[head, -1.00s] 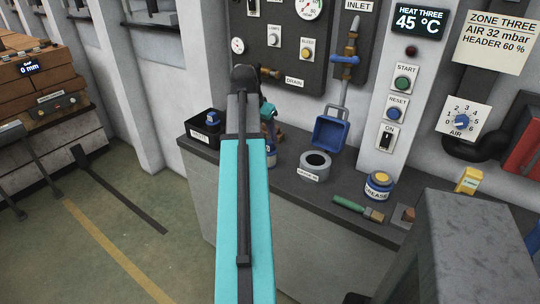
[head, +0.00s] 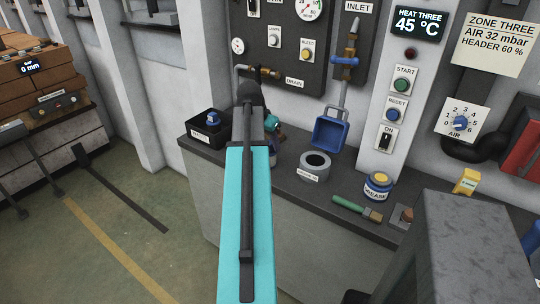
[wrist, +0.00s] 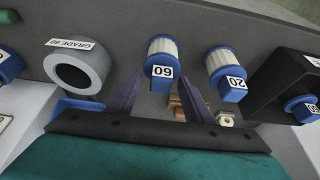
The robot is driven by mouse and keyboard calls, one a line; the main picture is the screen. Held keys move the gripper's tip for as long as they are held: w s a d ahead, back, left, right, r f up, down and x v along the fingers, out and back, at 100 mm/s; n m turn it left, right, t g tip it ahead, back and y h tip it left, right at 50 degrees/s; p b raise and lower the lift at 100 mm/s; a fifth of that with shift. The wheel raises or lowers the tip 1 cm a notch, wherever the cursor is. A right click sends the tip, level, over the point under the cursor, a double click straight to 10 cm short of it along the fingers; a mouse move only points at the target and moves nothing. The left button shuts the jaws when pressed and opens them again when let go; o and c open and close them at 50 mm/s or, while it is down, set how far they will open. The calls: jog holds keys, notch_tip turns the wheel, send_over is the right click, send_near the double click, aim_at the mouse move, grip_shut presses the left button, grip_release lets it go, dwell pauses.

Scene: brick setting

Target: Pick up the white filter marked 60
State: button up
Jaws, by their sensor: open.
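The white filter (wrist: 162,48) has a ribbed white body and a blue end with a tag marked 60. In the wrist view it stands just ahead of my gripper (wrist: 161,78), roughly centred between the two fingertips. My gripper is open and empty, with one finger to each side of the blue end; I cannot tell whether either touches it. A similar white and blue filter (wrist: 225,61) marked 20 stands to the right.
A grey ring (wrist: 80,72) labelled GRADE 60 stands left of the filter. A black bin (head: 190,130) holds a blue piece. The dark bench (head: 288,170) also carries a grease tub (head: 378,187) and a green-handled brush (head: 350,205).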

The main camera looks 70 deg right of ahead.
dwell(0.3)
grip_shut()
jog(key=shift+r, duration=0.15)
jog(key=shift+r+b, duration=0.45)
jog(key=shift+r, duration=1.05)
jog(key=shift+a+r, duration=0.15)
jog(key=a+r+b, duration=0.1)
jog(key=a+b, duration=0.1)
jog(key=a, duration=1.3)
jog(key=shift+a+r, duration=0.25)
jog(key=shift+a, duration=0.05)
